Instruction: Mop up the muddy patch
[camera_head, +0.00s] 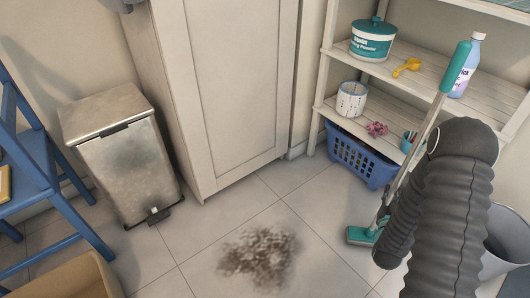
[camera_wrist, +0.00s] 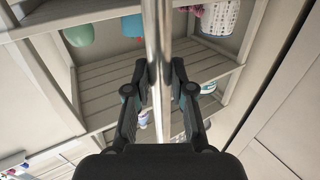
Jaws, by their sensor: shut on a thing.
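The muddy patch (camera_head: 258,258) is a brown, blotchy stain on the grey tiled floor, low in the middle of the head view. The mop (camera_head: 455,72) has a teal grip, a metal pole and a flat teal head (camera_head: 362,236). It leans tilted in front of the shelf, its head low, to the right of the patch and apart from it. In the wrist view my gripper (camera_wrist: 160,85) is shut on the metal pole (camera_wrist: 158,35), one finger on each side. In the head view my dark ribbed arm hides the gripper and part of the pole.
A white shelf (camera_head: 330,50) holds a teal-lidded tub, a yellow scoop and a bottle. A blue basket (camera_head: 355,160) stands beneath. A grey bucket (camera_head: 503,240) is at right. A pedal bin (camera_head: 120,150), tall cabinet (camera_head: 235,80) and blue chair (camera_head: 35,170) stand left.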

